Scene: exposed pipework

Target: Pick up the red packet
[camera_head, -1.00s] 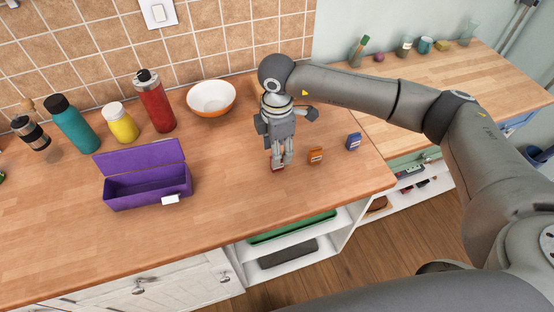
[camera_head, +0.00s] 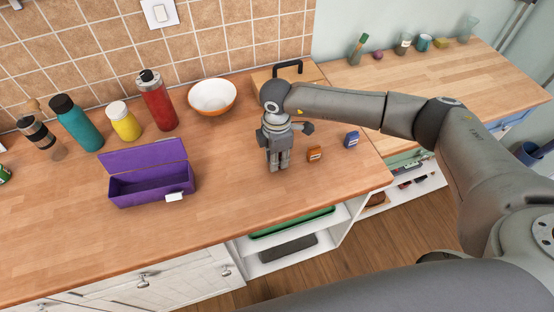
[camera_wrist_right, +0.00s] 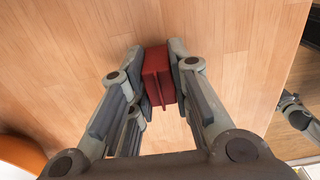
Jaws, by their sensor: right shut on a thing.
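The red packet (camera_wrist_right: 158,76) shows in the right wrist view, held between the two fingertips of my right gripper (camera_head: 279,165). The fingers touch it on both sides, with wooden counter behind it. In the head view the gripper points down over the counter, and its closed fingers hide the packet. I cannot tell whether the packet is touching the counter or just above it. My left gripper is in neither view.
An orange packet (camera_head: 314,154) and a blue packet (camera_head: 351,140) stand just right of the gripper. An open purple box (camera_head: 150,188) is to the left. A bowl (camera_head: 212,97), a red bottle (camera_head: 157,103) and other bottles line the back. The front counter is clear.

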